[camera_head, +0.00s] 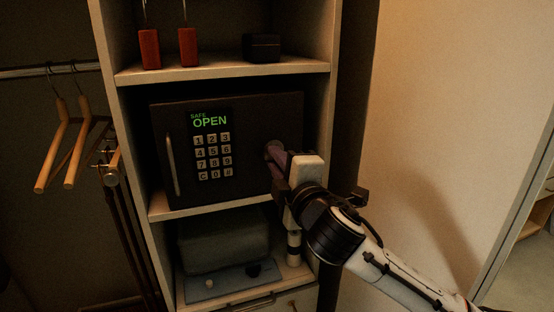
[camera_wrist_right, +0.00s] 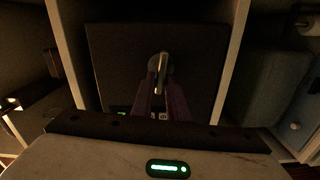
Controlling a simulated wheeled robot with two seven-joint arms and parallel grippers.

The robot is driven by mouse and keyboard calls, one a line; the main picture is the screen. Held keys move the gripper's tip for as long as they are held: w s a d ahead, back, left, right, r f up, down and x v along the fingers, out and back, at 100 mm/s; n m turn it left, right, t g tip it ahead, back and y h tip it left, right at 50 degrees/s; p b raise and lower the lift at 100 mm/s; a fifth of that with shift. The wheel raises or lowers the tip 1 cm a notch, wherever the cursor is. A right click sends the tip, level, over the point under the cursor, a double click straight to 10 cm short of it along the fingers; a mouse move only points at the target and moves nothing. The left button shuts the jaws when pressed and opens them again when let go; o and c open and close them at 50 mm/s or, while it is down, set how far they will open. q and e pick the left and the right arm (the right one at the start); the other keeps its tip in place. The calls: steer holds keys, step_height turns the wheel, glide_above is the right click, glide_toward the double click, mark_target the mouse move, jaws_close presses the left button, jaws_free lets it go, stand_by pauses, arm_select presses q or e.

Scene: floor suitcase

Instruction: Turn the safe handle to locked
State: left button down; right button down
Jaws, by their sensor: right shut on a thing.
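The dark safe (camera_head: 255,115) stands on the middle shelf with its door shut. Its lit display (camera_head: 209,121) reads "SAFE OPEN" in green above a keypad. The safe handle (camera_head: 272,149) is at the right side of the door and is partly hidden by my gripper in the head view. In the right wrist view the handle (camera_wrist_right: 161,70) is a metal lever on a round base, in line with my fingers. My right gripper (camera_head: 276,165) is shut on the handle. My left gripper is in neither view.
A fixed vertical bar (camera_head: 170,165) is on the door's left side. Wooden hangers (camera_head: 70,150) hang at the left. The shelf above holds red tags (camera_head: 187,48) and a black box (camera_head: 262,48). A grey bundle (camera_head: 222,245) lies below. The cabinet's right wall stands close beside my right gripper.

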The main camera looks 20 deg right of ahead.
steer(key=shift+n, duration=0.5)
steer(key=c, duration=1.7)
jaws_free()
steer(key=shift+f, duration=0.1)
steer(key=shift+c, duration=0.2)
steer(key=s+b, duration=0.1)
steer(key=s, duration=0.9)
steer(key=shift+s+d, duration=0.2)
